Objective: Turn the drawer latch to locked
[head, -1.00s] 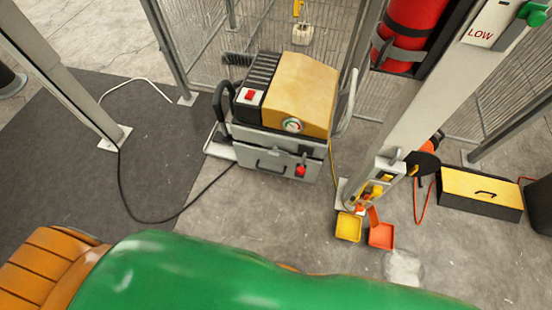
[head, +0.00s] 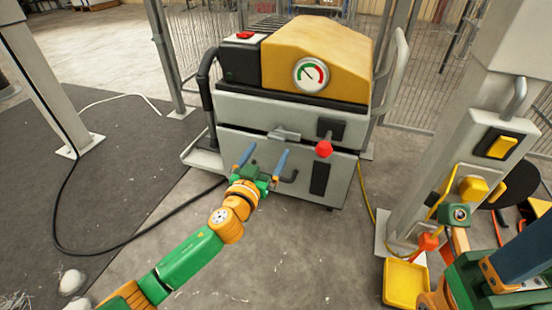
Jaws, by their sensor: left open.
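The machine (head: 237,105) has a yellow hood and a grey body with a drawer front (head: 240,143) below a dark seam. A red knob (head: 323,149) hangs below a dark plate (head: 331,129) at the seam's right side; it looks like the drawer latch. A grey metal piece (head: 284,133) sits on the seam to its left. My left gripper (head: 262,160) is open, its two blue fingers pointing at the drawer front, left of and below the red knob. It appears empty and hides part of the dark drawer handle (head: 290,178). My right arm shows at the lower right; its fingers are unclear.
A grey post (head: 455,130) with a yellow switch (head: 501,147) stands right of the machine. A yellow scoop (head: 405,283) is at its foot, close to my right arm. A black cable (head: 140,243) lies on the floor at left. Wire fencing stands behind.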

